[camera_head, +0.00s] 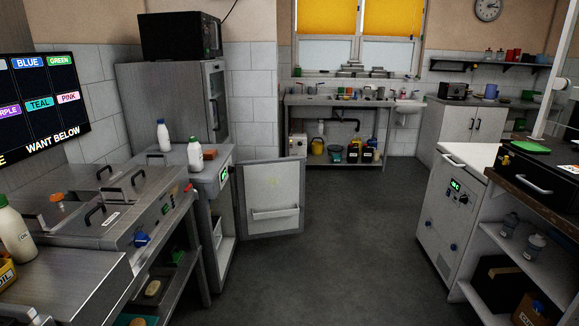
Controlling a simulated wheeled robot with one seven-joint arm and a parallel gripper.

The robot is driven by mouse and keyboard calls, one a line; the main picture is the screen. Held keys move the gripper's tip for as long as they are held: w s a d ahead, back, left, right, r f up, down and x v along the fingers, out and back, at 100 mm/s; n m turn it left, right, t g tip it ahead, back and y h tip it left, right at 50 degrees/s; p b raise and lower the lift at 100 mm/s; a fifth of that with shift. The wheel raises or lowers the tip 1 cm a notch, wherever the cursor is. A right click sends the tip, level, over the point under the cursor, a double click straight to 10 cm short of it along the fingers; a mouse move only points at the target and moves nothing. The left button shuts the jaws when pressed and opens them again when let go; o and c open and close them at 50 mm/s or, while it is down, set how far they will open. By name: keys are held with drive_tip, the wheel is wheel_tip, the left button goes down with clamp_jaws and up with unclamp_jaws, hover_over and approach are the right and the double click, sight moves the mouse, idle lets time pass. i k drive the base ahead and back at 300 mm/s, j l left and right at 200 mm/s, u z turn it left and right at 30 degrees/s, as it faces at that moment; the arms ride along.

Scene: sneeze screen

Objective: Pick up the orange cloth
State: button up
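I cannot make out an orange cloth for certain. A small orange item (57,198) sits by the lidded steel wells on the left counter; it is too small to tell whether it is cloth. An orange-brown block (210,155) lies on the steel top beside the white bottles. It looks more like a box or sponge than a cloth. My gripper is not in view.
White bottles (194,154) stand on the left unit. A cabinet door (272,198) hangs open into the aisle. The grey floor (335,265) is clear up to the back sink bench (338,101). A white unit (446,215) and open shelves (520,250) line the right.

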sight(209, 154)
drive_tip(key=i+u, duration=0.1)
drive_tip(key=i, duration=0.5)
drive_tip(key=i+l+u, duration=0.1)
drive_tip(key=i, duration=0.5)
drive_tip(key=i+l+u, duration=0.15)
drive_tip(key=i, duration=0.45)
